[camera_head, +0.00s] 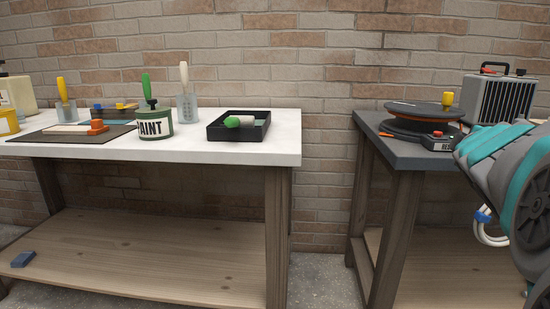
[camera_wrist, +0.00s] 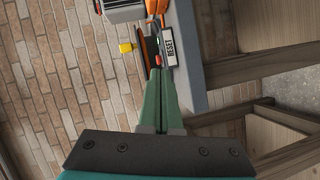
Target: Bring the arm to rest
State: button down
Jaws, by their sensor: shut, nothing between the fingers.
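My gripper (camera_wrist: 160,76) shows in the wrist view, its two green fingers together and nothing between them. The fingertips overlap the picture of the grey table's edge and the device with a RESET label (camera_wrist: 170,46); I cannot tell the gap to them. In the head view only part of my teal and grey arm (camera_head: 505,185) shows at the right edge, in front of the grey table (camera_head: 400,150). My gripper is outside that view.
The grey table bears a round turntable (camera_head: 425,108) and a grey heater-like box (camera_head: 497,98). The white table (camera_head: 285,145) at left bears a black tray (camera_head: 216,133), a paint can (camera_head: 156,125) and brushes in cups. A floor gap (camera_head: 325,275) separates the tables.

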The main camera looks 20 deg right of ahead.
jog(key=s+a+f+m+g+y, duration=0.3)
jog(key=a+f, duration=0.8)
jog(key=f, duration=0.1)
jog(key=s+a+f+m+g+y, duration=0.2)
jog(key=a+f+g+y, duration=0.2)
jog(key=a+f, duration=0.8)
jog(key=s+a+f+g+y, duration=0.2)
jog(key=s+a+f+g, duration=0.1)
jog(key=s+a, duration=0.5)
jog(key=s+a+f+m+g+y, duration=0.1)
jog(key=s+a+f+g+y, duration=0.1)
jog(key=s+a+f, duration=0.4)
jog(key=s+a+g, duration=0.1)
jog(key=s+a, duration=0.2)
jog(key=s, duration=0.1)
jog(key=shift+s+a+m, duration=0.2)
jog(key=shift+s+m, duration=0.05)
jog(key=shift+m, duration=0.05)
